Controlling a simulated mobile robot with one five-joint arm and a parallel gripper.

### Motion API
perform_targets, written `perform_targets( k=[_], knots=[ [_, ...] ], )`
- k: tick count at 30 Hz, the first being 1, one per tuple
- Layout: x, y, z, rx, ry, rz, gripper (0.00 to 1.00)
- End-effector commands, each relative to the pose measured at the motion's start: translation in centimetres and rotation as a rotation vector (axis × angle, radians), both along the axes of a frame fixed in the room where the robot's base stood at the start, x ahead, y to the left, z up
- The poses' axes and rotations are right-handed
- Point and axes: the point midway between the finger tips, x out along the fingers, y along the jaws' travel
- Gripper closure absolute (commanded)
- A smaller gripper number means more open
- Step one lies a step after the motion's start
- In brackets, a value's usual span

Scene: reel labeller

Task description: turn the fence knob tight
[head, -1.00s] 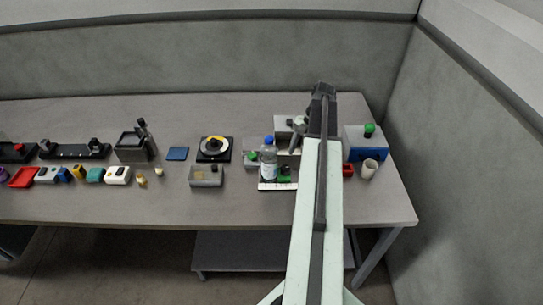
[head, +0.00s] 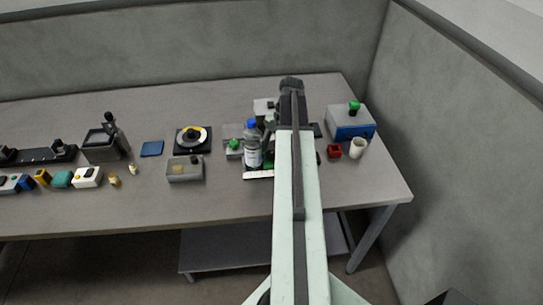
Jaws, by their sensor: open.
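The reel labeller (head: 262,105) stands on the bench behind and left of my arm, partly hidden by it. A clear bottle with a blue cap (head: 252,150) stands at its front, beside a white ruled strip (head: 258,175). A green knob (head: 234,144) shows left of the bottle. I cannot tell which part is the fence knob; a dark and green part close to the arm is mostly covered. My gripper (head: 269,124) hangs at the far end of my arm, over the labeller, small and partly hidden. It is open, and I see nothing held in it.
To the left are a grey bin (head: 185,169), a round dial (head: 193,139) and a blue pad (head: 152,148). The front right bench is clear.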

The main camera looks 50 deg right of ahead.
Motion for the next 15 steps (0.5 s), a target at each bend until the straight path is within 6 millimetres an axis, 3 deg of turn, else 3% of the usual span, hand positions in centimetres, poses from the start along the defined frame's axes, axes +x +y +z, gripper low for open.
perform_targets(
  k=[5, 11, 12, 15],
  knots=[
    [0.04, 0.03, 0.10, 0.000, 0.000, 0.000, 0.45],
    [0.06, 0.05, 0.11, 0.000, 0.000, 0.001, 0.95],
    [0.06, 0.05, 0.11, 0.000, 0.000, 0.001, 1.00],
    [0.22, 0.26, 0.11, 0.000, -0.001, 0.004, 1.00]
  ],
)
